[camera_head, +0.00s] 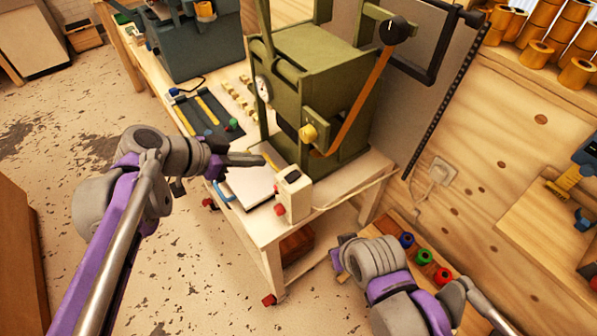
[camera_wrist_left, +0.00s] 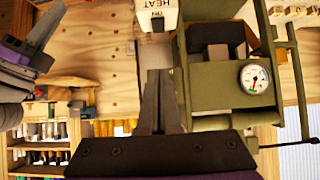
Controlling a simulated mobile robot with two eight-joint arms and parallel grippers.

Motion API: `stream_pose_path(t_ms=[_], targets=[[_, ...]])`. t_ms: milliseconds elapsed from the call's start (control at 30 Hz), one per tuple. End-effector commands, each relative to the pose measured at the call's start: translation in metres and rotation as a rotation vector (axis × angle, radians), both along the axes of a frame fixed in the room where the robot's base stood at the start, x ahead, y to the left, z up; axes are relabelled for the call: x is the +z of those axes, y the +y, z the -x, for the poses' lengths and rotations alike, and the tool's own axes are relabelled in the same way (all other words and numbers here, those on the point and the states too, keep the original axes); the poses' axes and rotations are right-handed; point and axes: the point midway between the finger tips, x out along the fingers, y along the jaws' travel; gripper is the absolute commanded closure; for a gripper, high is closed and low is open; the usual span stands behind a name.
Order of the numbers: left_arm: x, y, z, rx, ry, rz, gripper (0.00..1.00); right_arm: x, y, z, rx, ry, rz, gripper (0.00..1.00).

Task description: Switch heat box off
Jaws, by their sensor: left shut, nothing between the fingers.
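A green press (camera_head: 325,95) with a gauge and an orange lever (camera_head: 360,105) stands right behind the box. A white tray (camera_head: 248,187) lies beside the left gripper. A cable runs to a wall socket (camera_head: 440,172). Coloured rolls (camera_head: 424,257) lie near my right arm.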

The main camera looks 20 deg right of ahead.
Motion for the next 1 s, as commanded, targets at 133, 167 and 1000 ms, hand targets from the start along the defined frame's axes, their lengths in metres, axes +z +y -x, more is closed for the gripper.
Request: stream_pose_path(t_ms=[133,167,1000], targets=[[0.001,-0.001,-0.001,-0.006,-0.006,0.003,1.00,0.000,0.000,0.000,0.000,0.000,0.000,1.00],[0.001,-0.001,-0.001,-0.006,-0.005,0.002,1.00,0.000,0.000,0.000,0.000,0.000,0.000,1.00],[-0.072,-0.078,-0.029,-0.004,-0.004,0.001,1.00,-0.005,0.000,0.002,0.000,0.003,0.000,1.00]])
